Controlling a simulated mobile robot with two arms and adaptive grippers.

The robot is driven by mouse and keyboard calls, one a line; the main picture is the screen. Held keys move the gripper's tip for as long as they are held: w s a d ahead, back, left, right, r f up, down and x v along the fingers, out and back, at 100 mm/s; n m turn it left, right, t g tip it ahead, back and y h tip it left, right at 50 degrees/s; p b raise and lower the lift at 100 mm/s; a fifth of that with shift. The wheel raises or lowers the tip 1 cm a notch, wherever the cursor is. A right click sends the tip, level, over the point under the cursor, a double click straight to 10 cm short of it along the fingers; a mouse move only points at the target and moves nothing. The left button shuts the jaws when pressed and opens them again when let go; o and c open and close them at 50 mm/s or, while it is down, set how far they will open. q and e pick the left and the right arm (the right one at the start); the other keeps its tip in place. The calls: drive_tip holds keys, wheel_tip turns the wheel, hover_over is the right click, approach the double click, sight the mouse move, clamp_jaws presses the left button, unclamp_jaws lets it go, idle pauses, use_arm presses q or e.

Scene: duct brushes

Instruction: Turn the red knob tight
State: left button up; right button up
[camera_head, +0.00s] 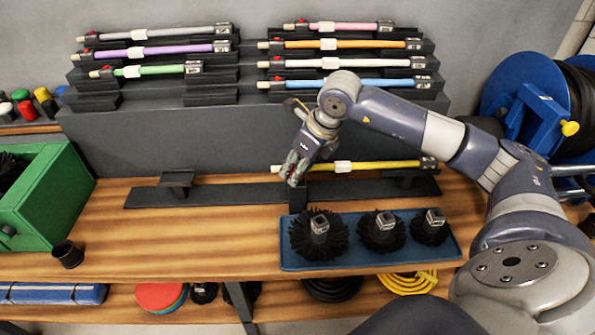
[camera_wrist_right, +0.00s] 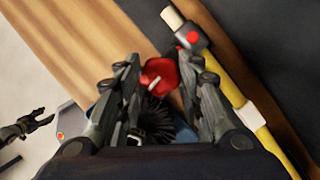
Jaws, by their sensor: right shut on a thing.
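The red knob (camera_wrist_right: 165,70), with a short white mark on its face, sits between the fingertips of my right gripper (camera_wrist_right: 160,88) in the right wrist view. The fingers are closed on its sides. In the head view my right gripper (camera_head: 292,178) points down at the front of the low black rack, beside the left end of the yellow rod (camera_head: 380,166); it mostly hides the knob there. The yellow rod (camera_wrist_right: 232,88) also shows right of the knob in the wrist view. My left gripper (camera_wrist_right: 32,124) shows small at that view's left edge, its fingers apart and empty.
A blue tray (camera_head: 290,262) with three black brushes stands just in front of the right gripper. Several coloured rods lie on the stepped rack (camera_head: 160,120) behind. A green crate (camera_head: 60,205) and a black cup (camera_head: 67,255) are at left.

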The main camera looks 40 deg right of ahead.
drive_tip(key=shift+m+b, duration=0.35)
drive_tip(key=shift+m, duration=0.25)
drive_tip(key=shift+h, duration=0.3)
drive_tip(key=o, duration=1)
drive_tip(key=shift+o, duration=0.2)
drive_tip(key=shift+r, duration=0.15)
drive_tip(key=a+v, duration=0.1)
drive_tip(key=v, duration=1)
drive_tip(key=shift+s+d+r, duration=0.3)
drive_tip(key=shift+d, duration=0.2)
